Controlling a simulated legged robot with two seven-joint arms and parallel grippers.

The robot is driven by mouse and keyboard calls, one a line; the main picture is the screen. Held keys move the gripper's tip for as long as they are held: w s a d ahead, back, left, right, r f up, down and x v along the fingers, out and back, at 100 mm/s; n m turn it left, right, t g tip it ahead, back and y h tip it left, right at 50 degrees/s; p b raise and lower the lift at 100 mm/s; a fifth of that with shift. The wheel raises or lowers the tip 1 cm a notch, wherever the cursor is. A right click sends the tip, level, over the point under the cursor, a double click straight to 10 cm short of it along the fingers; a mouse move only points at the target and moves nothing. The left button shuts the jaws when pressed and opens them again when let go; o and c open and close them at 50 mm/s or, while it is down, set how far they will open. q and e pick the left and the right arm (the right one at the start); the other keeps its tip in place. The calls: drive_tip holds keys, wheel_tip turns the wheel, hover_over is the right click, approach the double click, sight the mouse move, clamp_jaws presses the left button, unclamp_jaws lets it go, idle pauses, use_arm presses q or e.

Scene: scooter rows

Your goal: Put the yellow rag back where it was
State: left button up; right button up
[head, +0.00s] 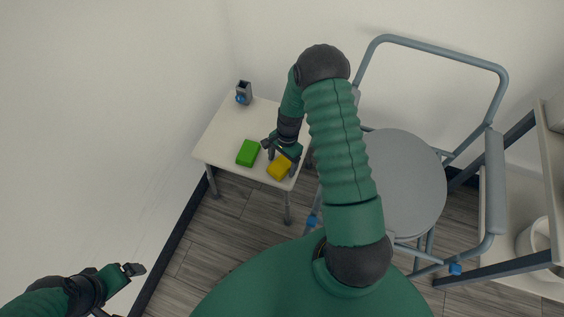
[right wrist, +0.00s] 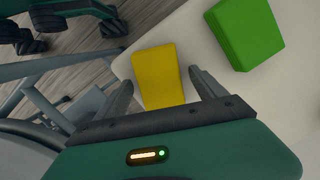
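The yellow rag (head: 279,168) is a small folded block near the front right edge of a small white table (head: 222,134). It also shows in the right wrist view (right wrist: 158,76), where it lies ahead of and partly between my fingers. My right gripper (head: 283,153) is at the rag, over the table; in the right wrist view its two fingers (right wrist: 164,90) are apart with the rag's near end between them. I cannot tell if they touch it. My left gripper (head: 126,283) is at the lower left, away from the table; its finger opening is unclear.
A green block (head: 247,153) lies left of the rag, close to it. A grey holder with a blue part (head: 243,93) stands at the table's back corner. A grey chair with a round seat (head: 403,180) and tubular frame is right of the table. Shelves (head: 553,130) stand far right.

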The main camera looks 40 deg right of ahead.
drive_tip(key=shift+r, duration=0.1)
wheel_tip(320, 180, up, 12)
drive_tip(key=d+p, duration=0.1)
drive_tip(key=p, duration=0.3)
use_arm(q)
drive_tip(key=v, duration=0.2)
drive_tip(key=w+v, duration=0.1)
drive_tip(key=v, duration=0.1)
drive_tip(key=shift+d+r, duration=0.2)
use_arm(e)
drive_tip(key=s+a+r+n+t+h, duration=0.1)
drive_tip(key=s+a+r+n, duration=0.3)
drive_tip(key=a+r+n, duration=0.3)
drive_tip(key=s+a+r+n+t, duration=0.1)
drive_tip(key=s+a+r+n, duration=0.2)
drive_tip(key=a+r+n, duration=0.4)
drive_tip(key=a+n, duration=0.3)
drive_tip(key=shift+s+t+h, duration=0.35)
drive_tip(key=shift+t+h, duration=0.05)
use_arm(q)
drive_tip(key=shift+c, duration=0.4)
use_arm(e)
drive_tip(key=shift+a, duration=0.1)
drive_tip(key=shift+c, duration=0.4)
